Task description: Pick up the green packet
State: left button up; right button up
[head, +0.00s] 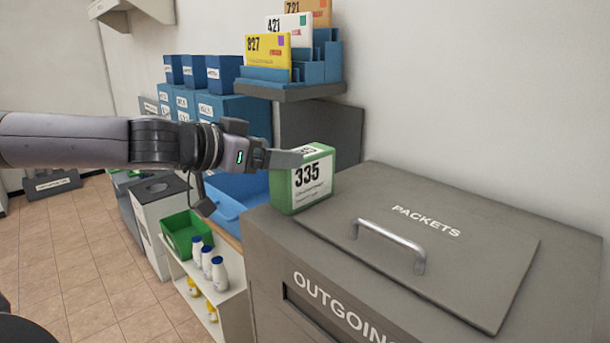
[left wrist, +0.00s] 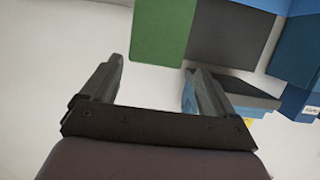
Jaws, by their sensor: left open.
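The green packet (head: 301,179) is a box with a white label marked 335. It stands upright on the left end of the grey outgoing box. My left gripper (head: 285,159) reaches in from the left at the packet's upper left, with one finger close to its top edge. In the left wrist view the green packet (left wrist: 163,30) is ahead, beyond and between the two open fingers (left wrist: 155,85). Nothing is held. Whether a finger touches the packet cannot be told. My right gripper is not in view.
The grey outgoing box (head: 265,235) has a lid marked PACKETS with a metal handle (head: 408,240). Behind the packet, a shelf (head: 290,91) holds numbered envelopes in a blue rack. Blue boxes (head: 240,112), a green crate (head: 190,235) and white bottles (head: 218,272) stand left.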

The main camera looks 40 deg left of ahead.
aim_at(303, 177)
pick_arm(q)
jog(key=shift+d+p+x, duration=0.2)
jog(key=shift+p+x, duration=0.2)
jog(key=shift+x, duration=0.5)
jog(key=shift+d+p+x, duration=0.2)
jog(key=shift+p+x, duration=0.15)
jog(key=shift+x, duration=0.55)
jog(key=shift+w+d+p, duration=0.1)
jog(key=shift+w+p, duration=0.25)
jog(key=shift+w, duration=0.25)
jog(key=shift+w+f, duration=0.2)
jog(key=shift+w, duration=0.15)
jog(key=shift+r, duration=0.1)
jog(key=c, duration=1.6)
